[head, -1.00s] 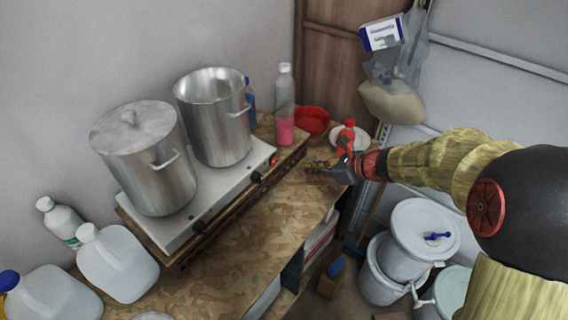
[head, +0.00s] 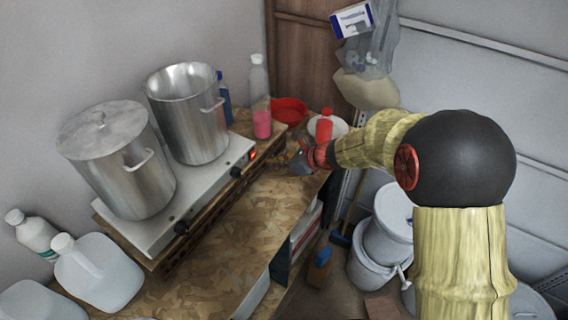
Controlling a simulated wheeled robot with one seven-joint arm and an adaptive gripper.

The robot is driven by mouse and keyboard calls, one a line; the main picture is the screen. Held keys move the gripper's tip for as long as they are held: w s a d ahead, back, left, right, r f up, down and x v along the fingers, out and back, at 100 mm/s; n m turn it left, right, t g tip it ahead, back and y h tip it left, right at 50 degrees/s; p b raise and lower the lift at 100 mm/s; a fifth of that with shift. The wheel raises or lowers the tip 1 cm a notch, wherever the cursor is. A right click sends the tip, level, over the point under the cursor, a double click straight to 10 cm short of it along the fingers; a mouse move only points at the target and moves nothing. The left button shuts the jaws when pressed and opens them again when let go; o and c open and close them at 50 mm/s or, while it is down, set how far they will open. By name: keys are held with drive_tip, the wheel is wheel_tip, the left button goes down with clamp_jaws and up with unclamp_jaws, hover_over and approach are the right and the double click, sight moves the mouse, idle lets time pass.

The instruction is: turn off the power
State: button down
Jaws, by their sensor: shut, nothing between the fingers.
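A white two-burner hot plate (head: 203,195) stands on a wooden riser on the chipboard bench. Its front face has black knobs (head: 181,227) and, near the far right end, a small glowing red power switch (head: 253,154). A lidded steel pot (head: 122,165) and an open steel pot (head: 193,120) stand on it. My gripper (head: 290,163) is shut and empty. In the picture it is to the right of the red switch, apart from it, over the bench's far end. The fingertips are small and dark against the bench.
A bottle with pink liquid (head: 261,98), a red bowl (head: 289,110) and a red-capped bottle (head: 324,126) stand at the bench's far end. White jugs (head: 97,272) are at the near left. White buckets (head: 384,235) stand on the floor at right. The bench front (head: 215,262) is clear.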

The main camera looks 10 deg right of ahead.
sight(252, 155)
drive_tip(key=w+a, duration=0.1)
drive_tip(key=a, duration=0.1)
drive_tip(key=w+a, duration=0.2)
drive_tip(key=shift+w+f, duration=0.1)
drive_tip(key=shift+f, duration=0.1)
drive_tip(key=shift+a, duration=0.1)
drive_tip(key=shift+w+a+r+p, duration=0.2)
drive_tip(key=shift+w+a+p, duration=0.05)
drive_tip(key=shift+p, duration=0.1)
drive_tip(key=shift+r, duration=0.1)
drive_tip(key=shift+r+p, duration=0.6)
drive_tip(key=shift+r, duration=0.1)
drive_tip(key=shift+d, duration=0.1)
